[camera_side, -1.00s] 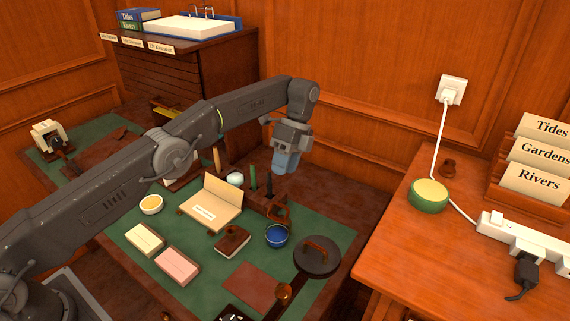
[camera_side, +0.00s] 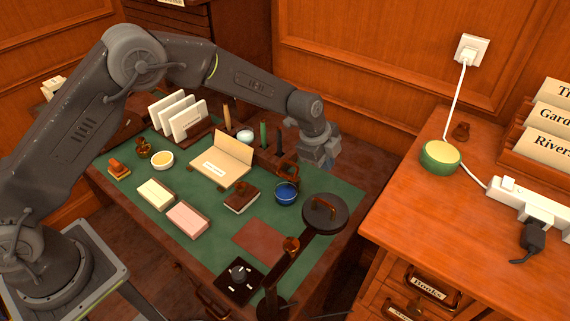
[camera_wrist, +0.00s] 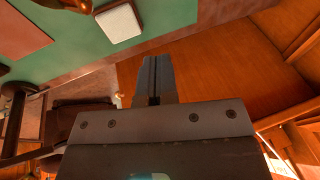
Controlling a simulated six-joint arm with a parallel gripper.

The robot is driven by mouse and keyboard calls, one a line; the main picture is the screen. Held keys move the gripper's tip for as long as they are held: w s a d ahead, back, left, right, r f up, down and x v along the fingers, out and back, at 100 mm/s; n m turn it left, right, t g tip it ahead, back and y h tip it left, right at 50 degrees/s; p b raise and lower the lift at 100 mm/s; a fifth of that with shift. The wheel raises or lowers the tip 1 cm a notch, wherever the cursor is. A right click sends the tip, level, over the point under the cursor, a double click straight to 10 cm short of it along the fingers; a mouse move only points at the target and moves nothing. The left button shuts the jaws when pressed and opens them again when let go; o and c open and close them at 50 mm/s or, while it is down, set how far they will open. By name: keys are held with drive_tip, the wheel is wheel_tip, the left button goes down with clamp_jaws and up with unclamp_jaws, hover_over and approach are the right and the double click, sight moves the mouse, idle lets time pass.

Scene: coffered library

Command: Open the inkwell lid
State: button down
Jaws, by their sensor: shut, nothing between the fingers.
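A small round pot with blue inside (camera_side: 286,192) stands on the green desk top at the right in the side view. It looks like the inkwell, but I cannot make out a lid on it. A dark brown wooden stand (camera_side: 287,170) with upright pens is just behind it. My gripper (camera_side: 325,164) is to the right of and behind the stand, near the desk's far right edge, apart from the pot. In the wrist view my gripper (camera_wrist: 156,65) has its fingers together and empty. The pot is not identifiable in the wrist view.
An upright lamp-like dark disc (camera_side: 325,213) on an arm stands right of the pot. A brown stamp block (camera_side: 241,198), pink pad (camera_side: 187,219) and open card (camera_side: 222,163) lie left. A second wooden desk (camera_side: 420,215) is at the right, with a gap between.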

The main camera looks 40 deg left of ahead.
sight(290, 162)
drive_tip(key=s+a+r+t+y, duration=0.15)
drive_tip(key=s+a+t, duration=0.3)
drive_tip(key=s, duration=0.45)
drive_tip(key=s+a+r+t+y, duration=0.1)
drive_tip(key=s+a+r+t, duration=0.3)
drive_tip(key=s, duration=0.4)
drive_tip(key=shift+t, duration=0.65)
drive_tip(key=x, duration=0.9)
drive_tip(key=f+x, duration=0.1)
drive_tip(key=x, duration=0.4)
drive_tip(key=shift+s+f, duration=0.1)
drive_tip(key=shift+s, duration=0.25)
drive_tip(key=shift+w+d+g, duration=0.1)
drive_tip(key=shift+w+g, duration=0.2)
drive_tip(key=shift+g, duration=0.1)
drive_tip(key=shift+w+r+g, duration=0.25)
drive_tip(key=shift+w+g, duration=0.2)
drive_tip(key=shift+g, duration=0.1)
drive_tip(key=shift+w+r+g, duration=0.3)
drive_tip(key=shift+w+g, duration=0.15)
drive_tip(key=shift+g, duration=0.1)
drive_tip(key=shift+w+r, duration=0.1)
drive_tip(key=shift+w, duration=2.05)
